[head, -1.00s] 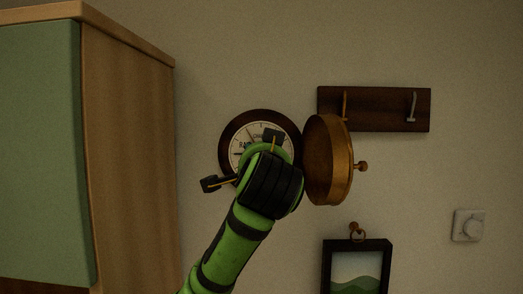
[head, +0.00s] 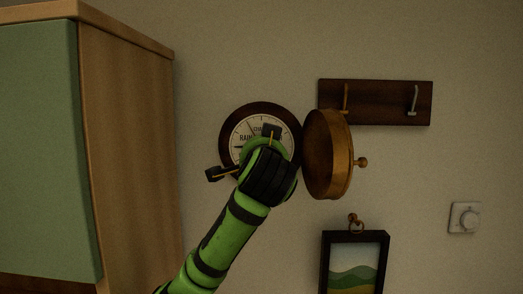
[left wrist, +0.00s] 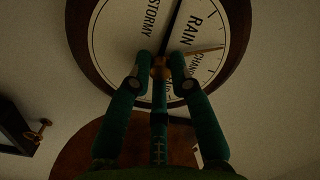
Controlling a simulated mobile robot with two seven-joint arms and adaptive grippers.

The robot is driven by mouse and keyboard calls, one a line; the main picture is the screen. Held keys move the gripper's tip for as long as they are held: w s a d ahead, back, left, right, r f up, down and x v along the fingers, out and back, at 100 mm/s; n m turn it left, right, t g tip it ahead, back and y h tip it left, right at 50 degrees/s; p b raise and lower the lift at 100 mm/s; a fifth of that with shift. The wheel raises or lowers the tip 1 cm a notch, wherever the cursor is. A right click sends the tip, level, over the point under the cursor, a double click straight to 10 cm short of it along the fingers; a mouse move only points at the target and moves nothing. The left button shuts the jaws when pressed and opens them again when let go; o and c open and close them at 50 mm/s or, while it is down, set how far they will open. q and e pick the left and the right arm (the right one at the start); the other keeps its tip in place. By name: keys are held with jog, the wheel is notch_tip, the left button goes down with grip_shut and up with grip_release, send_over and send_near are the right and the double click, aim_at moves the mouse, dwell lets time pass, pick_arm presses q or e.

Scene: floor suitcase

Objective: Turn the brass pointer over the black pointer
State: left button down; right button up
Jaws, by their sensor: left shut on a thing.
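A round barometer with a dark wooden rim (head: 228,122) and a pale dial (left wrist: 120,35) hangs on the wall. In the left wrist view, a black pointer (left wrist: 176,22) runs from the dial's middle up past RAIN. A thin brass pointer (left wrist: 207,49) points right, near CHANGE, apart in angle from the black one. My left gripper (left wrist: 164,66) is at the dial's middle, shut on a small brass knob (left wrist: 160,70). In the head view my wrist hides the fingers and the dial's lower part. My right gripper is out of view.
A hook rail (head: 380,101) is above right, a framed picture (head: 384,243) below right, a wall dial switch (head: 465,218) farther right. A green-fronted cabinet (head: 125,150) stands at left.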

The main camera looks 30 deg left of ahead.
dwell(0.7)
pick_arm(q)
jog(key=shift+r+n+h+b, duration=0.1)
jog(key=shift+n+h+b, duration=0.4)
jog(key=shift+n+b, duration=4.15)
jog(key=shift+n+p, duration=1.05)
jog(key=shift+n, duration=0.1)
jog(key=c, duration=1.1)
grip_release()
jog(key=shift+c, duration=0.2)
